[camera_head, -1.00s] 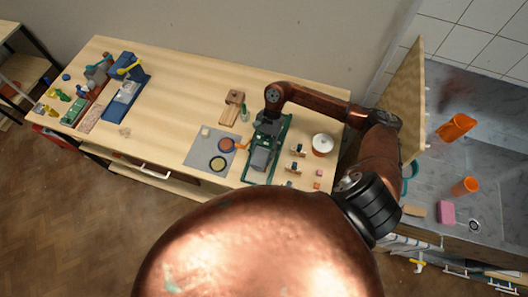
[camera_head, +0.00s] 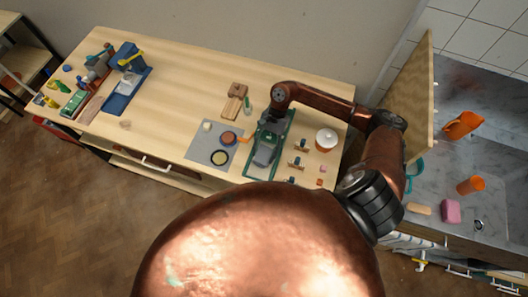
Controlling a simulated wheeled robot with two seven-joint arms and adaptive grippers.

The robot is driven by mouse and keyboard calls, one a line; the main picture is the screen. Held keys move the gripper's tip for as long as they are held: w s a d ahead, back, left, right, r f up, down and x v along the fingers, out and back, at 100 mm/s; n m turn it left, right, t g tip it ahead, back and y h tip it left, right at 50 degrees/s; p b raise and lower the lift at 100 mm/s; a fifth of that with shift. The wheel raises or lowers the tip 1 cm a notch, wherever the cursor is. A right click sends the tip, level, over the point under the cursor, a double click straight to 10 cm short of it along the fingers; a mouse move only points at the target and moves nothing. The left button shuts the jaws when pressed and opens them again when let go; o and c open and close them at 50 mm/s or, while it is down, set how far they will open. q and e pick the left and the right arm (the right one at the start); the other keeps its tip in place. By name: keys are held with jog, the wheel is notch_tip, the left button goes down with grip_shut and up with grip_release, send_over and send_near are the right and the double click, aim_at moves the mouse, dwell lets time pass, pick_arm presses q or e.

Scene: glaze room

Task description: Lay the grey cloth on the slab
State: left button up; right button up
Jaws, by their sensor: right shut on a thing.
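My right gripper (camera_head: 267,142) reaches down from its copper arm over a green-edged tray (camera_head: 286,131) at the table's right end. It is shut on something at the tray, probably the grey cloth. A grey patch (camera_head: 264,156) shows just below the fingers, but it is too small and partly covered to tell cloth from gripper. A flat grey square (camera_head: 197,151), perhaps the slab, lies left of the tray with small round things on it. My left gripper is not in view.
The wooden table (camera_head: 180,90) has a clear middle. A wooden block (camera_head: 238,90) stands behind the grey square, a white-lidded pot (camera_head: 326,140) right of the tray. A blue stand (camera_head: 122,85) is at the left end. An upright wooden panel (camera_head: 408,95) separates the sink area.

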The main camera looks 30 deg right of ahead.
jog(key=o, duration=1.2)
jog(key=v, duration=1.2)
jog(key=shift+r, duration=0.1)
